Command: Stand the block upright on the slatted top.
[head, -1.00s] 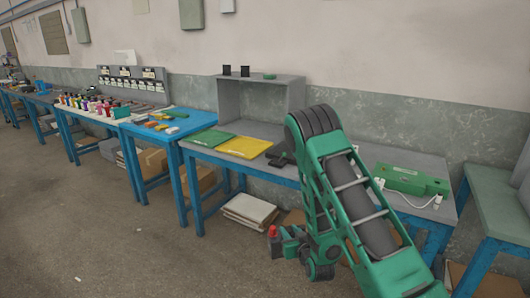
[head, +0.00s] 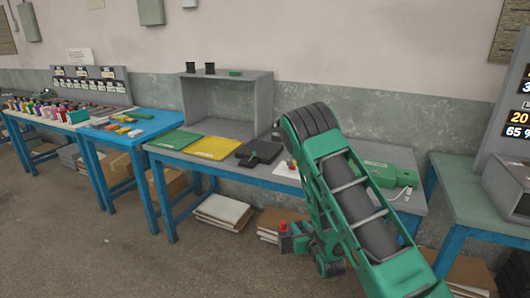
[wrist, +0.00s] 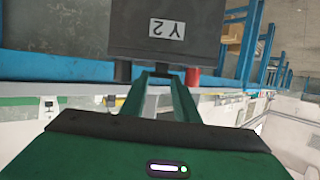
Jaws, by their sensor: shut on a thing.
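A dark grey block (wrist: 125,35) with a white label reading "Y 2" upside down sits at the fingertips of my gripper (wrist: 165,78) in the wrist view. A red knob (wrist: 193,77) and a dark knob stick out of its near edge beside the fingers. My gripper is shut on the block. In the head view my gripper (head: 300,238) hangs low in front of the bench, partly behind my own arm. The red knob (head: 283,226) shows there; most of the block is hard to make out. I cannot pick out a slatted top in either view.
A blue-legged bench (head: 222,128) holds a green mat (head: 175,139), a yellow mat (head: 214,148), a black pad (head: 258,153) and a green case (head: 385,173). A grey open shelf (head: 226,103) stands behind. Another bench (head: 460,190) is at right. Open floor lies at front left.

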